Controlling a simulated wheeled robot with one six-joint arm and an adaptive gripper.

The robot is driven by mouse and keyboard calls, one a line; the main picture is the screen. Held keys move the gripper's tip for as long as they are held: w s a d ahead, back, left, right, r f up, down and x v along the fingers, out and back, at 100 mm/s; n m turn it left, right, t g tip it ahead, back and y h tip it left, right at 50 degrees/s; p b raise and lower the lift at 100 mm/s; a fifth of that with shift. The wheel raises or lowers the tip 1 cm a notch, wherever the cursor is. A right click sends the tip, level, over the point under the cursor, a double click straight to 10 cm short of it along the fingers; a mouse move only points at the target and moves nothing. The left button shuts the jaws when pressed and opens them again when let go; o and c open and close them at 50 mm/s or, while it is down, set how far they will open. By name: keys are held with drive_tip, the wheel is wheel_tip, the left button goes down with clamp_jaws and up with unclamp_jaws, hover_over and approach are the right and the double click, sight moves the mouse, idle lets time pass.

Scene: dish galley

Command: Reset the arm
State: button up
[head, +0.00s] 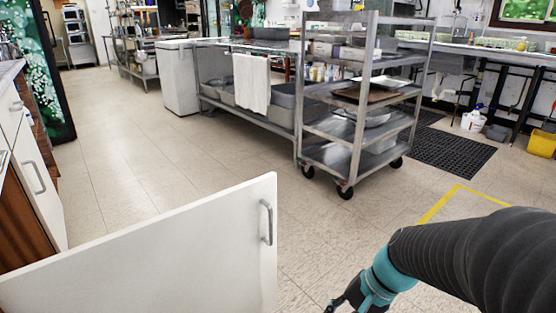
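My arm (450,262), dark and ribbed with a teal band, reaches in from the lower right. My gripper (345,302) is at the bottom edge, mostly cut off by the frame, so I cannot tell whether it is open or shut. It is to the right of an open white cabinet door (160,250) with a metal handle (267,222). A gap of floor shows between the door and my gripper.
A wheeled steel rack (362,110) holding trays stands ahead. A steel table (270,119) with a white towel (252,83) is left of it. White cabinets (35,170) line the left. Tiled floor (150,150) is clear at centre left. A black mat (450,152) lies right.

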drive_tip(key=s+d+r+n+t+h+p, duration=0.1)
drive_tip(key=s+d+r+n+t+h, duration=0.1)
drive_tip(key=r, duration=0.5)
drive_tip(key=s+d+r+n+t+h+p, duration=0.1)
drive_tip(key=s+r+n+t+h+p, duration=0.1)
drive_tip(key=r+n, duration=0.3)
wheel_tip(320, 180, up, 3)
drive_tip(key=shift+s+d+t+h, duration=0.3)
drive_tip(key=shift+d+t+h, duration=0.05)
drive_tip(key=shift+t+h, duration=0.4)
